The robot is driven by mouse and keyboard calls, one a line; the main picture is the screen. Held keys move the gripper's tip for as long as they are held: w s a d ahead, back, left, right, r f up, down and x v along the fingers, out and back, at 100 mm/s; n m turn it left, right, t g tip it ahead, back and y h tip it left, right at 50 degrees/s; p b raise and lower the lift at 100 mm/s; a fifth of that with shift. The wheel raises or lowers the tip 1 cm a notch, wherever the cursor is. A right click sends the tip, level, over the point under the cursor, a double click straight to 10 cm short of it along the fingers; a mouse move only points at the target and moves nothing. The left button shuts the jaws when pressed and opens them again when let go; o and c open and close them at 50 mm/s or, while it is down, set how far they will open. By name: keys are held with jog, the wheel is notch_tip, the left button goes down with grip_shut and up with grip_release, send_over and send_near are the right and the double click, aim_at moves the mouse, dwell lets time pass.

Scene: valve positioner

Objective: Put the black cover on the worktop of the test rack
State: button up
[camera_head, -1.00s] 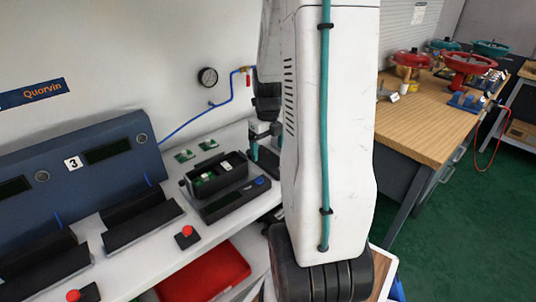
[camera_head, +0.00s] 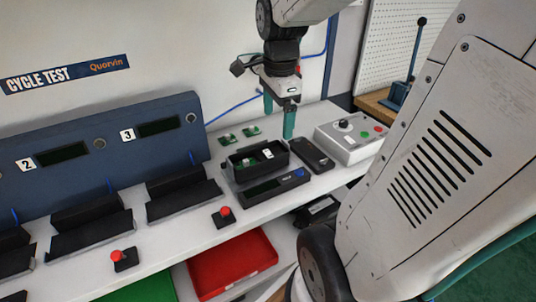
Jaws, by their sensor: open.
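A black, flat, elongated piece that looks like the cover (camera_head: 312,155) lies on the white worktop (camera_head: 335,113) of the test rack, just right of an open black housing (camera_head: 255,158). My gripper (camera_head: 279,112) points down, open and empty, its teal fingers apart. It is above and behind the housing and the cover, in the picture a little left of the cover. The open housing shows green and white parts inside and sits behind a black device with a small display (camera_head: 265,190).
A grey control box with buttons (camera_head: 350,138) stands right of the cover. Black cradles (camera_head: 183,190) and red buttons (camera_head: 224,216) line the worktop to the left. A red bin (camera_head: 232,262) is below. My arm fills the right side.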

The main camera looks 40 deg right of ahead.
jog(key=s+a+n, duration=0.5)
jog(key=a+n, duration=0.2)
jog(key=n, duration=0.4)
jog(key=s+a+r+n, duration=0.1)
jog(key=s+a+n, duration=0.5)
jog(key=n, duration=0.5)
jog(key=shift+a+r+t, duration=0.3)
jog(key=shift+a, duration=0.15)
